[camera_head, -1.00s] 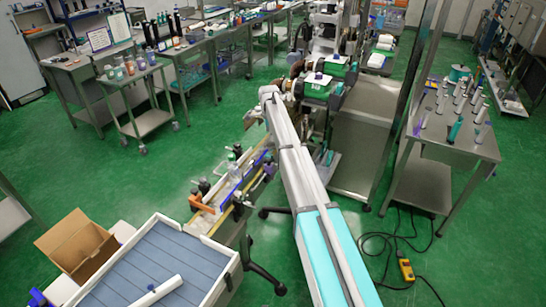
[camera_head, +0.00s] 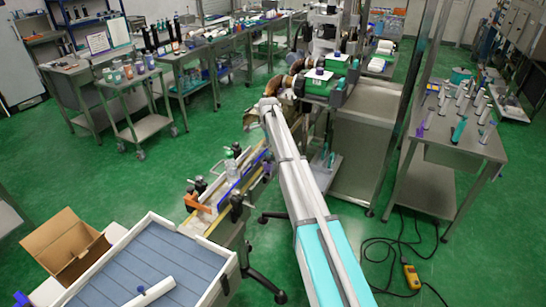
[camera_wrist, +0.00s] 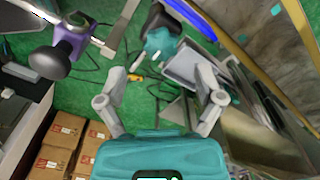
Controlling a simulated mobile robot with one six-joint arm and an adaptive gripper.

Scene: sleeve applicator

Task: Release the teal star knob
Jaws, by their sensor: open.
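My gripper (camera_wrist: 163,62) shows in the wrist view, its two grey fingers spread wide apart with nothing clamped between them. A teal star-shaped knob (camera_wrist: 158,36) with a dark stem lies ahead, between the lines of the fingers and apart from them as far as I can tell. A purple knob-like part (camera_wrist: 75,38) with a dark rounded end is at the upper left. In the head view my arm reaches to the labelling machine (camera_head: 325,85); the gripper and teal knob are hidden there behind the arm.
A conveyor (camera_head: 225,185) with a blue rail runs left of my arm. A blue-grey tray table (camera_head: 150,265) and an open cardboard box (camera_head: 65,245) are at the lower left. A steel table with bottles (camera_head: 455,150) stands right. A yellow pendant (camera_head: 411,277) and cable lie on the floor.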

